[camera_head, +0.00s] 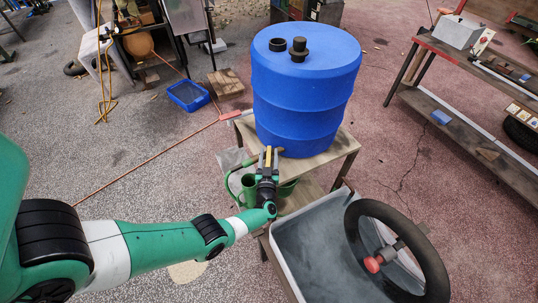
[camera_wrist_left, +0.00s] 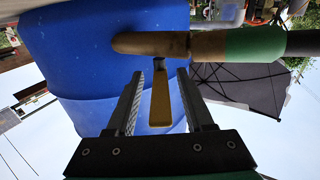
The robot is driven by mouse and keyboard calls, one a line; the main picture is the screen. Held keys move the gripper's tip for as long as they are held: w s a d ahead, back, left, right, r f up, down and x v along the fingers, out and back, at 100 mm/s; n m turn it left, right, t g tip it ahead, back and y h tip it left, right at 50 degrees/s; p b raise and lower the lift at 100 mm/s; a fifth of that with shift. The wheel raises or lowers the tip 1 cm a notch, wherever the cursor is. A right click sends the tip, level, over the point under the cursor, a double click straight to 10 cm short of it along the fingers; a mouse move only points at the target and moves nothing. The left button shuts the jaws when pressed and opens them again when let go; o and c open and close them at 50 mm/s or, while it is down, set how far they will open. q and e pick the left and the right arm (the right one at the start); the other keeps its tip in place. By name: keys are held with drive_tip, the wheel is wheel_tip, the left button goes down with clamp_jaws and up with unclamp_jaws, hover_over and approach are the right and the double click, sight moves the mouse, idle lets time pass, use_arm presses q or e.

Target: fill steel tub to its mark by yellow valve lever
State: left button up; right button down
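A yellow valve lever (camera_head: 268,157) hangs under a brass-coloured valve (camera_wrist_left: 165,44) on a green hose at the foot of the blue barrel (camera_head: 305,85). My left gripper (camera_head: 267,165) is at the lever. In the left wrist view, the lever (camera_wrist_left: 160,97) stands between the two fingers of my left gripper (camera_wrist_left: 161,85), with a visible gap on each side. A grey rectangular tub (camera_head: 305,255) stands at the lower right; I cannot tell whether it is the steel tub. No fill mark or water level is readable. My right gripper is out of view.
The barrel stands on a wooden-topped stand (camera_head: 335,150). A green can (camera_head: 248,190) is below, beside my gripper. A black wheel with a red knob (camera_head: 372,264) rises over the grey tub. A workbench (camera_head: 450,60) stands at right; a blue crate (camera_head: 188,96) lies at left.

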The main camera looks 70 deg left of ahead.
use_arm(q)
drive_tip(key=shift+d, duration=0.1)
drive_tip(key=p+v, duration=0.4)
drive_tip(key=v, duration=0.7)
drive_tip(key=shift+d, duration=0.15)
drive_tip(key=shift+s, duration=0.15)
